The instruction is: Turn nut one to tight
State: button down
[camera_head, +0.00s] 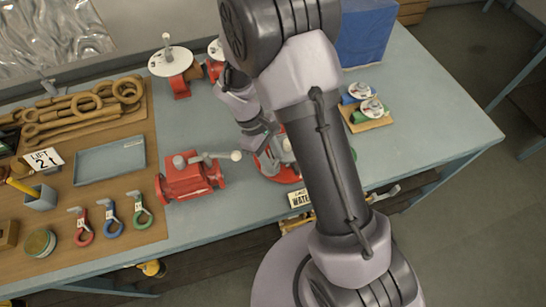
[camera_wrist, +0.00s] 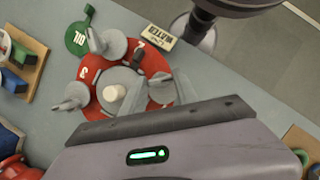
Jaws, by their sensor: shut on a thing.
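A red round flange (camera_head: 268,172) stands on the bench, partly hidden behind my arm. In the wrist view the flange (camera_wrist: 92,70) carries grey wing nuts around a grey hub with a pale knob (camera_wrist: 113,93). One wing nut (camera_wrist: 72,98) is at the left, another (camera_wrist: 112,45) at the top, and a third (camera_wrist: 163,90) at the right, by my gripper's dark edge. A numeral 3 shows at the left; I cannot read a 1. My gripper (camera_head: 262,142) is down at the flange, shut on what appears to be the right wing nut.
A red valve block (camera_head: 190,178) with a lever stands left of the flange. A label plate (camera_head: 299,198) lies at the bench's front edge.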

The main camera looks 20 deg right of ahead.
jog(key=m+y, duration=0.1)
jog(key=m, duration=0.2)
jog(key=shift+w+d+m+g, duration=0.1)
jog(key=shift+m+g, duration=0.2)
jog(key=shift+m, duration=0.1)
jog(key=m+y+b, duration=0.1)
jog(key=m+y, duration=0.1)
jog(key=m, duration=0.2)
jog(key=shift+d+m, duration=0.15)
jog(key=shift+m, duration=0.15)
jog(key=m, duration=0.2)
jog(key=m+y+b, duration=0.1)
jog(key=m, duration=0.1)
jog(key=shift+d+y, duration=0.1)
jog(key=shift+y, duration=0.2)
jog(key=shift+m+y+b, duration=0.6)
jog(key=shift+m+b, duration=0.25)
jog(key=shift+m, duration=1.15)
jog(key=c, duration=0.9)
grip_release()
